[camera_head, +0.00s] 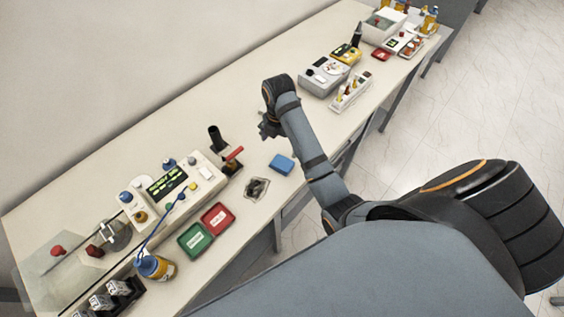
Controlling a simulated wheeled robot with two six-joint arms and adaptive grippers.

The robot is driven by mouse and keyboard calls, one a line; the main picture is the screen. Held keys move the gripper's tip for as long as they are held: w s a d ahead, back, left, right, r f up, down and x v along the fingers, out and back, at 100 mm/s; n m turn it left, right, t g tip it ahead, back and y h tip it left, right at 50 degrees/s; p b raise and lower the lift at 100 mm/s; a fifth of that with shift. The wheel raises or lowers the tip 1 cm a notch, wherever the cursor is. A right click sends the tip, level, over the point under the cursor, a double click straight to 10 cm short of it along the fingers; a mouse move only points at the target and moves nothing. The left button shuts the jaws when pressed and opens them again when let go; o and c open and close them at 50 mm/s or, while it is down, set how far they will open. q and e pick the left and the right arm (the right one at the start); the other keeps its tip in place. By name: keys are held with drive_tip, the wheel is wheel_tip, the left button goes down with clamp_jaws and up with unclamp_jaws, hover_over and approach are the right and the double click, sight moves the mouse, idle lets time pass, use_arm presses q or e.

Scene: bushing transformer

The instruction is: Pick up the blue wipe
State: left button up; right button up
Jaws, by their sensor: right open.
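The blue wipe (282,164) is a small flat blue rectangle lying on the bench (330,118) near its front edge, left of my right forearm. My right gripper (264,132) is at the end of the arm that reaches in from the right. It is open and over the bench, farther back than the wipe and apart from it. Its fingers are small and partly hidden by the wrist. Nothing shows between them. My left gripper is out of view.
A beige instrument with a display (168,185), a black cup (216,136), a dark crumpled item (257,188), and red (217,218) and green (194,240) trays stand left of the wipe. A grey device (322,76) stands to the right. The bench behind the gripper is clear.

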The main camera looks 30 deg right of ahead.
drive_tip(key=b, duration=0.3)
hover_over(282, 163)
drive_tip(key=f, duration=0.3)
drive_tip(key=w+f, duration=0.1)
drive_tip(key=shift+a+f, duration=0.2)
drive_tip(key=shift+a, duration=0.05)
drive_tip(key=shift+r, duration=0.1)
drive_tip(key=f+b, duration=0.2)
drive_tip(key=f, duration=0.1)
drive_tip(key=s+f+b, duration=0.1)
drive_tip(key=f, duration=0.1)
drive_tip(key=shift+d, duration=0.25)
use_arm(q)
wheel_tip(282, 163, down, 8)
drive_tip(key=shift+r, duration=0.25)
use_arm(e)
drive_tip(key=shift+w, duration=0.1)
drive_tip(key=c, duration=1)
